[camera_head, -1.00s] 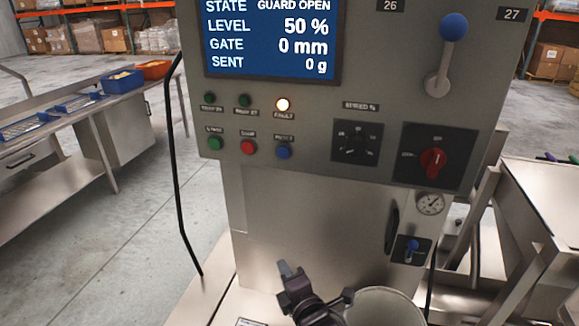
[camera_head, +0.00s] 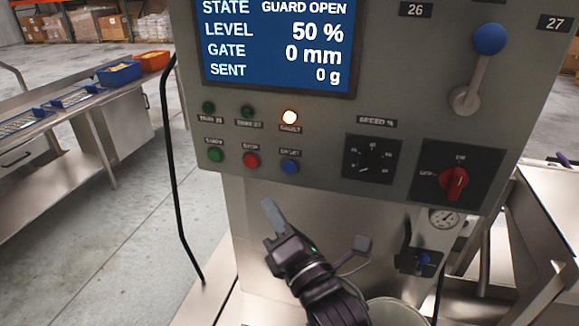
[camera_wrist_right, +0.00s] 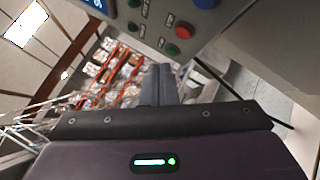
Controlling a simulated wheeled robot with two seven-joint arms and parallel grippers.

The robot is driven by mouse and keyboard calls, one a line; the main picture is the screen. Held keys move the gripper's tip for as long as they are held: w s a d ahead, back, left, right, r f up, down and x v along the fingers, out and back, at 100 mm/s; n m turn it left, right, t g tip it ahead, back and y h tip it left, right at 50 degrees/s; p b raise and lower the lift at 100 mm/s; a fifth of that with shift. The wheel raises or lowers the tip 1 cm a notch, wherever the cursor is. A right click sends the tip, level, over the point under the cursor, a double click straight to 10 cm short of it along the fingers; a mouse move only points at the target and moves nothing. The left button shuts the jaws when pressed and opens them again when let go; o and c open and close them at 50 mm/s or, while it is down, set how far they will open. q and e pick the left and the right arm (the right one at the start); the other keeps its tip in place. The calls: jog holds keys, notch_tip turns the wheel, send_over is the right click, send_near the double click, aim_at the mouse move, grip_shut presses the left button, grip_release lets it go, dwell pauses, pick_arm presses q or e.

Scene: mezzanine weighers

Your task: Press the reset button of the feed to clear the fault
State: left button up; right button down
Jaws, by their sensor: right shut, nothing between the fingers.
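The control panel (camera_head: 320,150) carries a row of three push buttons: green (camera_head: 215,155), red (camera_head: 251,160) and blue (camera_head: 289,167). The blue one's label seems to read RESET but is blurred. Above it the fault lamp (camera_head: 289,117) glows. The screen (camera_head: 278,45) reads GUARD OPEN, 50 %, 0 mm, 0 g. My right gripper (camera_head: 272,215) is shut and empty, below the buttons and apart from them, its fingers pointing up. In the right wrist view its closed fingers (camera_wrist_right: 159,84) show, with the red button (camera_wrist_right: 183,31) and part of the blue button (camera_wrist_right: 205,3) above. My left gripper is not in view.
A blue-knobbed lever (camera_head: 478,70), a speed dial (camera_head: 371,160) and a red rotary switch (camera_head: 454,183) sit on the panel.

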send_near(283, 165)
jog(key=shift+s+a+x, duration=0.1)
jog(key=shift+a+x, duration=0.05)
jog(key=shift+x, duration=0.7)
jog(key=shift+s+a+x, duration=0.1)
jog(key=shift+a+x, duration=0.1)
jog(key=shift+x, duration=0.65)
jog(key=shift+s+a+x, duration=0.1)
jog(key=shift+a+x, duration=0.05)
jog(key=shift+x, duration=0.75)
jog(key=shift+r, duration=0.1)
jog(key=shift+w+d, duration=0.15)
jog(key=shift+w, duration=0.25)
jog(key=shift+w+d, duration=0.15)
jog(key=shift+w, duration=0.25)
dwell(0.5)
dwell(0.3)
jog(key=shift+s+a, duration=0.25)
jog(key=shift+s, duration=0.55)
